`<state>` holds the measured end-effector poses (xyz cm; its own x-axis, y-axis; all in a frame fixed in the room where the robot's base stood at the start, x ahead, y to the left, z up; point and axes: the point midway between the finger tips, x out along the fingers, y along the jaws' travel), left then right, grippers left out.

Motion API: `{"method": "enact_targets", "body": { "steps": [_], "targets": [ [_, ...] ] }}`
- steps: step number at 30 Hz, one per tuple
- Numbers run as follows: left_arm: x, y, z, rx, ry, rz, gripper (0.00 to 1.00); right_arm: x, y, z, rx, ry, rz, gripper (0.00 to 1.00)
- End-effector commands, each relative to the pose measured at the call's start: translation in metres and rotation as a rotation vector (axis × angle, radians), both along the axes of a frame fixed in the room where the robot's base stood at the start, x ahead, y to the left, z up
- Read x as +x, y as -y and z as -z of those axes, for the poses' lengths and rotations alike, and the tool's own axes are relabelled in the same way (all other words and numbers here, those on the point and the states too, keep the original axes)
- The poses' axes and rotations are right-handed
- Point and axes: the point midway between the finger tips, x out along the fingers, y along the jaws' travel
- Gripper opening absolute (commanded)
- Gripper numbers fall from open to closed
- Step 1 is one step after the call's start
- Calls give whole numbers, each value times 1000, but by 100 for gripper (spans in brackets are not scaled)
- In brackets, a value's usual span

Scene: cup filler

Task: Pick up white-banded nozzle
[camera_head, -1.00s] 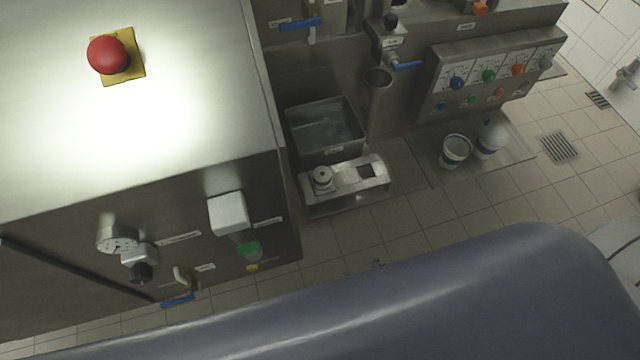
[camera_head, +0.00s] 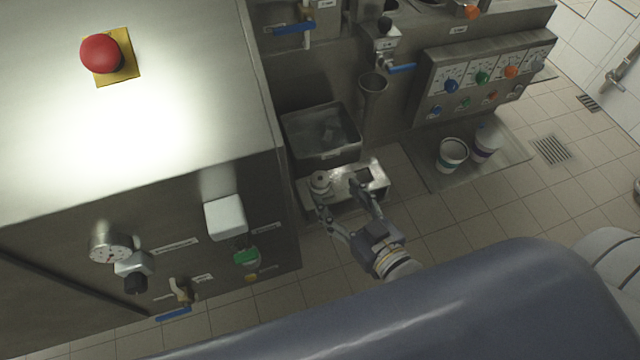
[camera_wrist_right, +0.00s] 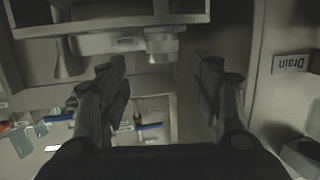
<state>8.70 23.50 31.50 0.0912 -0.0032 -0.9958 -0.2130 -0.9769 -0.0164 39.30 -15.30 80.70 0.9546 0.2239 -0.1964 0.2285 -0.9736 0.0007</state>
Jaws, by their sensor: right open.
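A short round metal nozzle (camera_head: 320,182) stands at the left end of a steel holder (camera_head: 343,192) in the head view. In the right wrist view the nozzle (camera_wrist_right: 162,46) shows as a stepped cylinder with a pale section, ahead of and between the finger lines. Whether the pale section is a white band I cannot tell for sure. My right gripper (camera_head: 339,198) is open and empty at the holder's near side, its left fingertip close to the nozzle. Its two fingers (camera_wrist_right: 162,64) are wide apart in the right wrist view. My left gripper is not in view.
A steel bin (camera_head: 322,150) stands behind the holder. A large steel cabinet (camera_head: 120,200) with a red button (camera_head: 101,54) is close on the left. Two cups (camera_head: 453,153) stand on a tray (camera_head: 510,158) to the right, below a control panel (camera_head: 480,80). Tiled floor lies in front.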

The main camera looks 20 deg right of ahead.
Motion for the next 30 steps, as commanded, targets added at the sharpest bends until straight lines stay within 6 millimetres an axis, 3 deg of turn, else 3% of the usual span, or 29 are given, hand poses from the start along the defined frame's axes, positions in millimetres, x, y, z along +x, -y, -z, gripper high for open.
{"method": "enact_targets", "body": {
  "steps": [4,11,21,30],
  "targets": [
    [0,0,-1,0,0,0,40,17,-4,3,1,0,0,59],
    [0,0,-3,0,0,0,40,29,-8,6,2,-1,0,59],
    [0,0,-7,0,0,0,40,68,-20,13,0,-2,0,59],
    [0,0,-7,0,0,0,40,73,-21,14,0,-3,-1,59]
  ]
}}
